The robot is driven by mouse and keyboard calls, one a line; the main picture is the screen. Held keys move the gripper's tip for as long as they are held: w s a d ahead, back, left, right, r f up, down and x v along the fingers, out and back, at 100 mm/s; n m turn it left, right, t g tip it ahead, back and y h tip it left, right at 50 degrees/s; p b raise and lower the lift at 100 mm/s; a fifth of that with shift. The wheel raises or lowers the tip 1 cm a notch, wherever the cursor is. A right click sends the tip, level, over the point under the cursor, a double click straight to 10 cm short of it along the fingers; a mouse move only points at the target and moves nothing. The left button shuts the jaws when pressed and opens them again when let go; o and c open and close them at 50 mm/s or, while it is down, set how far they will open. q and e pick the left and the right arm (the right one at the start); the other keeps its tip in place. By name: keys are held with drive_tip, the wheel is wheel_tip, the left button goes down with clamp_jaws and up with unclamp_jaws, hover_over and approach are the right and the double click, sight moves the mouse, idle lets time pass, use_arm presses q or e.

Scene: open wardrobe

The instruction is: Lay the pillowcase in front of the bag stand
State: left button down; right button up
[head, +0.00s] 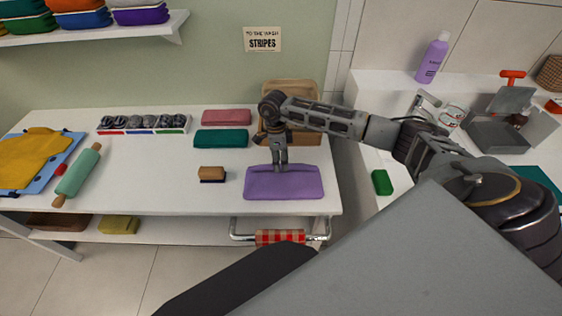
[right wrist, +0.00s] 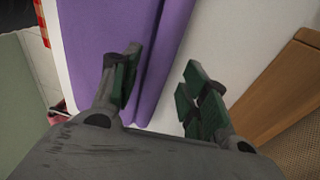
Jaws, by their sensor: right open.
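A folded purple cloth (head: 284,185), which looks like the pillowcase, lies flat on the white table near its front right corner. It also shows in the right wrist view (right wrist: 178,45). The wooden bag stand (head: 291,87) stands behind it at the back right, partly hidden by my right arm; its wooden side shows in the right wrist view (right wrist: 290,80). My right gripper (head: 279,169) points down at the cloth's back edge. Its fingers (right wrist: 155,95) are apart, one over the cloth and one over bare table, with nothing held. My left gripper is not in view.
Pink (head: 226,117) and teal (head: 221,139) folded cloths lie left of the bag stand. A brush (head: 212,172) lies left of the purple cloth. A rolling pin (head: 78,175) and a yellow cloth (head: 32,158) lie further left. The table's front middle is clear.

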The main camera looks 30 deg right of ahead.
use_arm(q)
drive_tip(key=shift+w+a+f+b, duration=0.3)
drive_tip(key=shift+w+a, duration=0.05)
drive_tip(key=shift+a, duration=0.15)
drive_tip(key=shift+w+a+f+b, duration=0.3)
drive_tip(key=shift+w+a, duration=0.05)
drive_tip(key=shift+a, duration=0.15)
use_arm(e)
wheel_tip(320, 180, up, 11)
drive_tip(key=w, duration=0.1)
drive_tip(key=shift+w+a+r, duration=0.15)
drive_tip(key=shift+w+r, duration=0.05)
drive_tip(key=shift+w, duration=0.2)
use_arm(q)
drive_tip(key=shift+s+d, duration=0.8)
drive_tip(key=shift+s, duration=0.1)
use_arm(e)
drive_tip(key=shift+s+f, duration=0.1)
